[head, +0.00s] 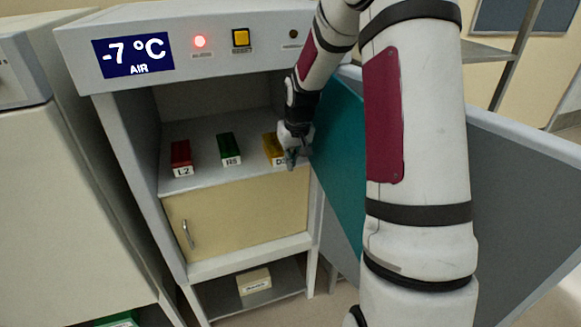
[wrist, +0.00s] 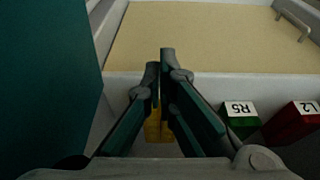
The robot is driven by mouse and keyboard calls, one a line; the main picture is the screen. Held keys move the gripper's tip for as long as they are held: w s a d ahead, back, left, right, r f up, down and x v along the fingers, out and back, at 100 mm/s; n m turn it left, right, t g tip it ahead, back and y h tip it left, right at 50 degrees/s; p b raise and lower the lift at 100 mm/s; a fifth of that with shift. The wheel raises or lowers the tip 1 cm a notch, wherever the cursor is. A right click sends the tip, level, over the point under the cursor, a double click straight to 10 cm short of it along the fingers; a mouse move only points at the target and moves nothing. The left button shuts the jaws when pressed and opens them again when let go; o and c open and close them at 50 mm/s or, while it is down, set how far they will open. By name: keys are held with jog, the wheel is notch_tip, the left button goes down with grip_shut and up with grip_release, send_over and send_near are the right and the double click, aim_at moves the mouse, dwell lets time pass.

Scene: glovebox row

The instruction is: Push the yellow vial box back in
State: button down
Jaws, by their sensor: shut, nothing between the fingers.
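The yellow vial box (head: 272,147) is at the right end of a row on the cabinet shelf, with its white label at the front edge, partly covered by my gripper. My gripper (head: 291,160) is shut and empty at the front right of this box. In the wrist view my gripper's closed fingers (wrist: 160,65) lie over the yellow box (wrist: 153,128), so only a bit of yellow shows between and below them. I cannot tell whether the fingers touch the box.
A green box (head: 229,148) labelled R5 and a red box (head: 181,157) labelled L2 stand left of the yellow one. The open teal-lined door (head: 337,150) is close on the right. A beige drawer front (head: 240,215) is below the shelf. The display reads -7 °C and a red lamp (head: 199,41) is lit.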

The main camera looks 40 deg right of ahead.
jog(key=v, duration=0.5)
jog(key=shift+r, duration=0.1)
